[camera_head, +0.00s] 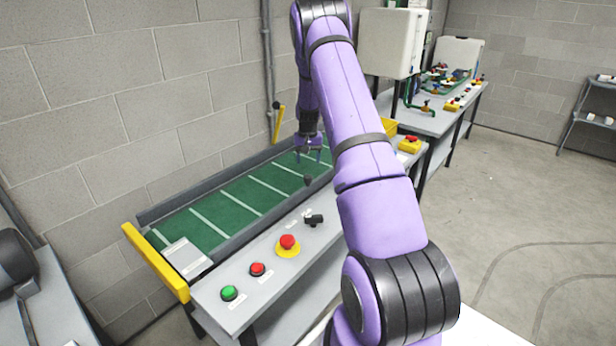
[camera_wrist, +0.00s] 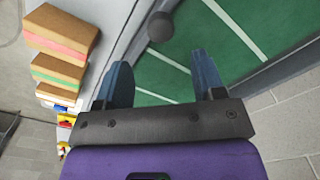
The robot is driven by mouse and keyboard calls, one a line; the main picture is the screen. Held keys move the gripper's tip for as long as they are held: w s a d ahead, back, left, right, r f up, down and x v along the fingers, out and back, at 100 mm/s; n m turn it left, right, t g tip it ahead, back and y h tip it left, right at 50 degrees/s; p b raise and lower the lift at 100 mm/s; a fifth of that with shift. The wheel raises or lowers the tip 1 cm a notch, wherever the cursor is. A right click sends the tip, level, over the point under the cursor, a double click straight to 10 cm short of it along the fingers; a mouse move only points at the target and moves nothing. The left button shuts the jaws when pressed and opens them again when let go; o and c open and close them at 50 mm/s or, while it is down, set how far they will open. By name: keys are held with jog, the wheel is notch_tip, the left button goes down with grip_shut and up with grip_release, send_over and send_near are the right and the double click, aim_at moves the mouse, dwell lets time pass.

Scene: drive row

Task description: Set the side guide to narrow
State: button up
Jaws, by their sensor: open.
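My gripper (camera_head: 309,153) is over the green conveyor belt (camera_head: 238,196), fingers pointing down. In the wrist view its two blue fingers stand apart with nothing between them, so my gripper (camera_wrist: 163,78) is open and empty. A dark round knob (camera_head: 309,180) stands at the belt's near edge, just below and in front of my gripper. The knob (camera_wrist: 161,27) also shows in the wrist view beyond the fingertips, roughly centred between them and apart from both. I cannot tell from a readable label which part is the side guide.
The conveyor's front panel holds a black handle (camera_head: 314,220), a red button on yellow (camera_head: 288,243), a red button (camera_head: 257,269) and a green button (camera_head: 229,293). A yellow lever (camera_head: 278,121) is on the wall behind. Stacked brown blocks (camera_wrist: 60,33) show in the wrist view.

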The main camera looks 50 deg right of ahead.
aim_at(308, 176)
notch_tip(308, 176, down, 8)
jog(key=shift+r, duration=0.15)
dwell(0.3)
